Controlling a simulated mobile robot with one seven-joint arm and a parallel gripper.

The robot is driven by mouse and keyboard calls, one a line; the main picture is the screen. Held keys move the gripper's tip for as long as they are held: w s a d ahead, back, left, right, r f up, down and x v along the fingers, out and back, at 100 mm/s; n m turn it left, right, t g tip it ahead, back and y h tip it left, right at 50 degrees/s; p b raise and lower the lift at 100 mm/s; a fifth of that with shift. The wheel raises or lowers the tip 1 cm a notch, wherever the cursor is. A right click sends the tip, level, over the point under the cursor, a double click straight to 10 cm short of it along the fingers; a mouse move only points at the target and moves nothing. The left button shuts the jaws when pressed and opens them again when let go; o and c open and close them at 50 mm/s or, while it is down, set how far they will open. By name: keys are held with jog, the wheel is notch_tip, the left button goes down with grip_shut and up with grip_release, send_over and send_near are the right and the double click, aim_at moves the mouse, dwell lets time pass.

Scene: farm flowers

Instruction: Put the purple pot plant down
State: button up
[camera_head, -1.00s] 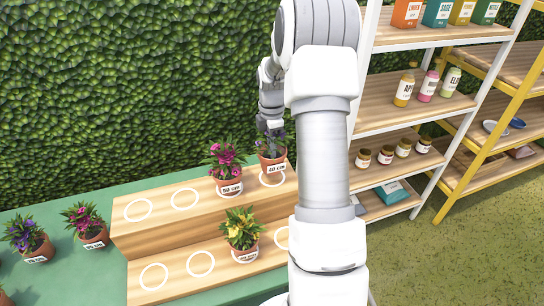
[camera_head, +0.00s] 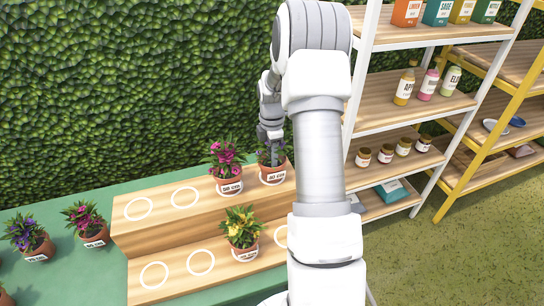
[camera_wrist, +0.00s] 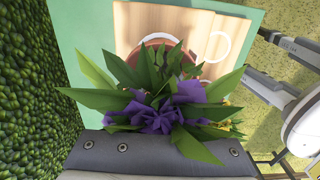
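The purple pot plant (camera_head: 272,174) is a terracotta pot with a white label, green leaves and purple flowers. It is upright over the rightmost ring of the upper wooden step (camera_head: 150,222). Whether its base touches the step is hard to tell. My gripper (camera_head: 270,147) is at the plant from above, its fingers hidden by leaves; it appears shut on the plant. In the wrist view, purple flowers and leaves (camera_wrist: 160,115) fill the middle, with part of the pot rim (camera_wrist: 157,40) behind them.
A pink-flowered pot (camera_head: 228,186) stands close on the left. A yellow-flowered pot (camera_head: 242,252) is on the lower step. Two free rings (camera_head: 138,208) are on the upper step's left. Other pots (camera_head: 90,237) stand on the green table. A white shelf (camera_head: 440,105) is to the right.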

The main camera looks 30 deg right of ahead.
aim_at(270, 165)
notch_tip(270, 165, up, 12)
jog(key=shift+r, duration=0.2)
dwell(0.4)
dwell(0.4)
jog(key=s+a+r+m+t, duration=0.2)
jog(key=s+a+r+m, duration=0.3)
jog(key=a, duration=0.3)
jog(key=s+a+r+m+t, duration=0.15)
jog(key=s+a+r, duration=0.25)
jog(key=a+r, duration=0.4)
jog(key=s+a+m+t, duration=0.1)
jog(key=s+a+m, duration=0.2)
jog(key=s, duration=0.4)
jog(key=s+a+m+t, duration=0.1)
jog(key=s+a+m, duration=0.3)
jog(key=s, duration=0.4)
jog(key=shift+a+f+m, duration=0.25)
jog(key=shift+f+m, duration=0.05)
jog(key=shift+m, duration=0.55)
